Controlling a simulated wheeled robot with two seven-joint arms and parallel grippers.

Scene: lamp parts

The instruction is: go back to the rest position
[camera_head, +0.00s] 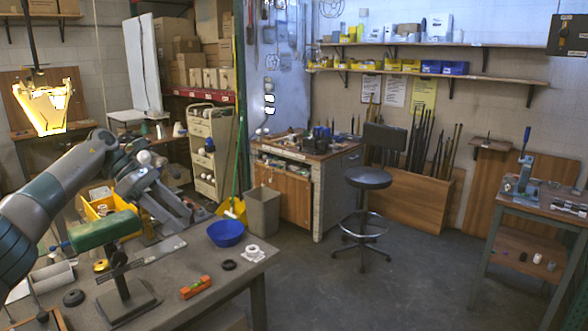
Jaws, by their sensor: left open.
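My left arm comes in from the left edge, and its dark gripper (178,208) is held above the back of the near workbench. Its jaws are open, and I see nothing held between them. A green lamp head (104,230) stands on a dark post with a flat square base (128,303) on the bench, below my left arm and apart from the gripper. A small white round thing (143,157) shows by the gripper's wrist; I cannot tell what it is. My right gripper is not in view.
The near workbench (225,275) holds a blue bowl (226,233), a yellow bin (108,206), an orange level (195,287), a black ring (228,265) and a white part (253,253). A grey trash bin (263,212) and a stool (368,178) stand beyond. The floor at the centre right is clear.

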